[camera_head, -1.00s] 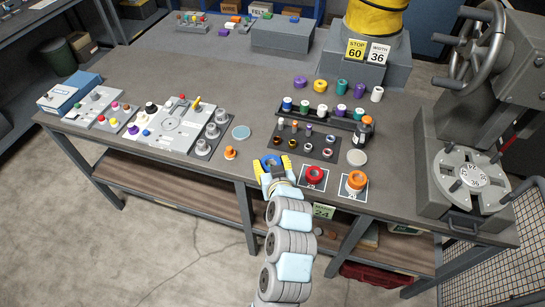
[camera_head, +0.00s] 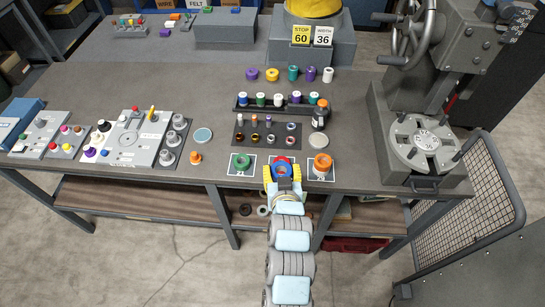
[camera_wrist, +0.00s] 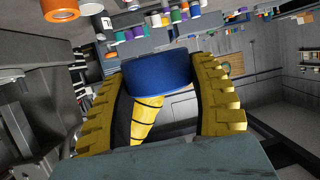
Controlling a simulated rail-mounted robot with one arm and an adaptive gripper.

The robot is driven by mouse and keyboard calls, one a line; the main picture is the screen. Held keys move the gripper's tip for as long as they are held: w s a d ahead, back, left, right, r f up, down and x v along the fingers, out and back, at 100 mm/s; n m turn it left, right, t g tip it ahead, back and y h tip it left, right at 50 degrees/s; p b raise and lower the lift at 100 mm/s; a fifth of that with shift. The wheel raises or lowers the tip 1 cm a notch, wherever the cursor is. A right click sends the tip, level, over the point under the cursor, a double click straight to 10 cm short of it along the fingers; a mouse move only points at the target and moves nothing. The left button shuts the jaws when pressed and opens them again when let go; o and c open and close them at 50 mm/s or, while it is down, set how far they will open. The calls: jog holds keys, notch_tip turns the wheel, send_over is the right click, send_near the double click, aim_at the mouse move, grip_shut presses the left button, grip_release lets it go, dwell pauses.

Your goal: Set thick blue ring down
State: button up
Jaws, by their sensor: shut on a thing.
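The thick blue ring (camera_head: 282,171) is held between the yellow fingers of my gripper (camera_head: 282,174). In the wrist view the blue ring (camera_wrist: 157,76) sits between both yellow pads of my gripper (camera_wrist: 160,95). In the head view the held ring is at the table's front edge, in front of and partly over the middle card. A red ring (camera_head: 282,159) shows just behind it, partly hidden. I cannot tell how high the blue ring is above the table.
A green ring (camera_head: 241,161) on a card is to the left and an orange ring (camera_head: 321,162) on a card to the right. Behind stand a dark tray of small parts (camera_head: 265,143) and a rack of spools (camera_head: 282,104). A press (camera_head: 425,140) stands at the right.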

jog(key=d+x, duration=0.1)
jog(key=x, duration=0.8)
jog(key=p, duration=0.1)
send_over(282, 159)
jog(key=s, duration=0.2)
notch_tip(282, 159, down, 6)
jog(key=shift+w+f, duration=0.1)
notch_tip(282, 159, down, 3)
jog(key=shift+f, duration=0.1)
jog(key=shift+f+b, duration=0.3)
jog(key=shift+f, duration=0.15)
jog(key=o, duration=1.2)
